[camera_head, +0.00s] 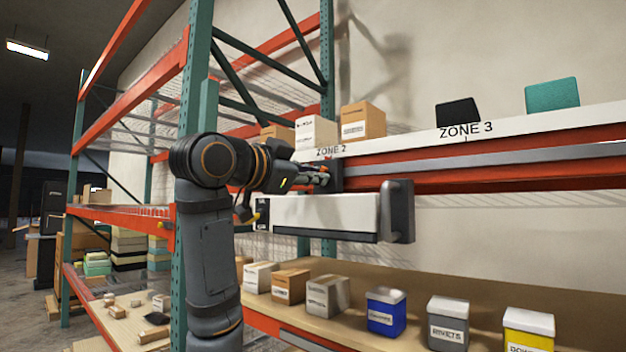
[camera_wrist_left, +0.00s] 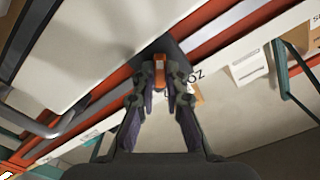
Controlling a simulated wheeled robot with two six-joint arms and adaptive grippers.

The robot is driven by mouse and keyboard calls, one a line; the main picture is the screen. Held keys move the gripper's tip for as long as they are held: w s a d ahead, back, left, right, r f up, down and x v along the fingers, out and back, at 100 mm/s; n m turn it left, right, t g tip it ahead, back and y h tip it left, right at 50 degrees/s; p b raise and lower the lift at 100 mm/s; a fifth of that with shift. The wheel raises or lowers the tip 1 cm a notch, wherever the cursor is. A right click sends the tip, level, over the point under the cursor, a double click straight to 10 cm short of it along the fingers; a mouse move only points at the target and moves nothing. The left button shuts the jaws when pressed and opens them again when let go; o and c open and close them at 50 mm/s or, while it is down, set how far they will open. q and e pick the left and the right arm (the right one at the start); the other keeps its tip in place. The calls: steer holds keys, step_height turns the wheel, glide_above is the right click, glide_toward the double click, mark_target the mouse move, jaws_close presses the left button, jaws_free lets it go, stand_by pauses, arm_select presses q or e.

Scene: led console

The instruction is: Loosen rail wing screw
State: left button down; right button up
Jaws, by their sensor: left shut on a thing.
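My left gripper (camera_head: 318,177) reaches in from the left to a dark clamp block (camera_head: 336,172) on the orange rail, under the ZONE 2 label. In the left wrist view my gripper (camera_wrist_left: 161,84) is closed around a small orange piece, which looks like the wing screw (camera_wrist_left: 160,68), in front of the dark block. The fingers hide much of the screw. The white LED console (camera_head: 315,213) with black end caps hangs just below the gripper. My right gripper is not in view.
Cardboard boxes (camera_head: 363,122) stand on the upper ledge, with a black panel (camera_head: 458,112) and a teal one (camera_head: 552,95) further right. Below, bins and boxes line a shelf, including a blue bin (camera_head: 385,312). A green rack upright (camera_head: 190,110) stands close behind my left arm.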

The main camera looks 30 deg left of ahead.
arm_select(q)
steer(key=n+b, duration=0.2)
steer(key=n, duration=0.4)
steer(key=shift+f, duration=0.15)
steer(key=n+b, duration=0.3)
steer(key=n, duration=0.3)
steer(key=shift+n, duration=0.4)
steer(key=n+b, duration=0.3)
steer(key=n, duration=0.3)
steer(key=shift+s+b, duration=0.1)
steer(key=shift+b, duration=0.25)
steer(key=n+b, duration=0.1)
steer(key=n, duration=0.2)
steer(key=shift+n, duration=0.3)
steer(key=shift+r+n+b, duration=0.2)
steer(key=shift+n+b, duration=0.5)
steer(key=shift+n, duration=0.5)
steer(key=shift+s+r+n, duration=0.1)
steer(key=shift+n, duration=0.2)
